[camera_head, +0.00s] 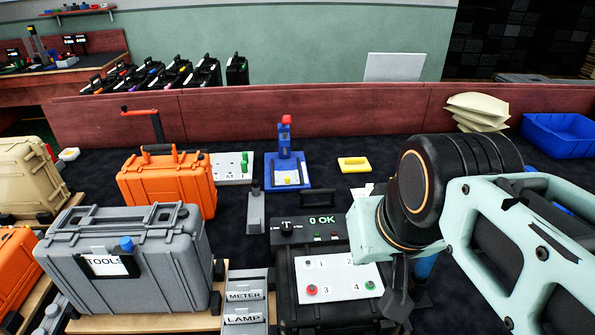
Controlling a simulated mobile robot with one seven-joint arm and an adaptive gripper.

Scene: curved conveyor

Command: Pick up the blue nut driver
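No nut driver can be made out for certain in the head camera view. A blue upright piece (424,266) shows partly behind my arm at the right; my arm hides most of it, so I cannot tell if it is the nut driver. My gripper (397,300) points down beside it, over the right edge of the white plate with numbered buttons. Its fingers are dark and largely overlapped, so their opening and anything between them cannot be seen.
A black tester (305,231) reading "0 OK" stands behind the white button plate (330,276). A grey TOOLS case (130,275), an orange case (165,185) and METER and LAMP bins (246,296) stand left. A blue stamp-like press (286,170) and blue bin (556,135) are farther back.

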